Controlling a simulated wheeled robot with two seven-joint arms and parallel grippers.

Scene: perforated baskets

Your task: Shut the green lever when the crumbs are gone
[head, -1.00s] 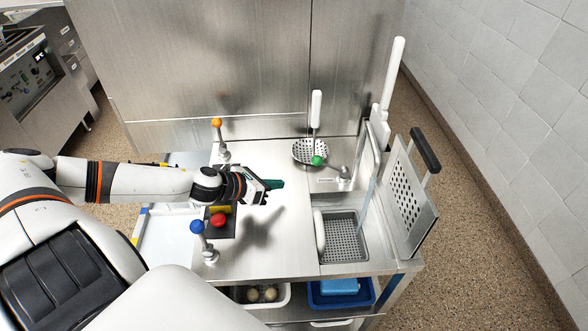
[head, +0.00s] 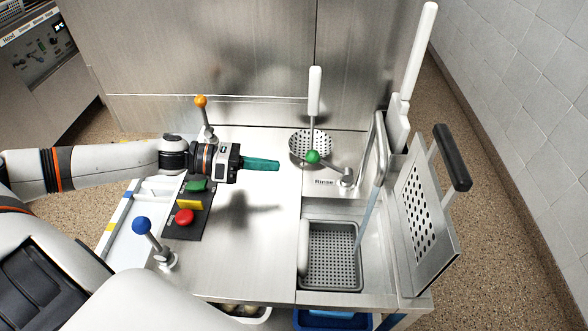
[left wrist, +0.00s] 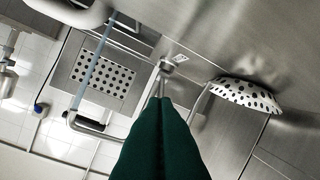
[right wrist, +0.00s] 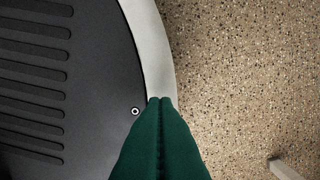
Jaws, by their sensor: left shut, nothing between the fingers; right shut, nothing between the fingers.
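The green lever has a green ball knob (head: 312,157) on a metal stem by the "Rinse" label, on the right part of the steel counter. My left gripper (head: 278,164) is shut and empty, its green fingers pointing right at the knob from a short gap to its left. In the left wrist view the shut fingers (left wrist: 160,110) point at the metal lever base (left wrist: 166,66); the green knob is hidden there. My right gripper (right wrist: 160,105) is shut and empty over a dark ribbed surface and the speckled floor. I cannot make out crumbs in the perforated basket (head: 330,285).
A perforated skimmer (head: 298,150) with a white handle stands behind the knob. A bent metal pipe (head: 381,150) and a raised perforated panel (head: 420,220) are to the right. Orange (head: 201,101) and blue (head: 141,225) levers and a button panel (head: 189,225) are on the left.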

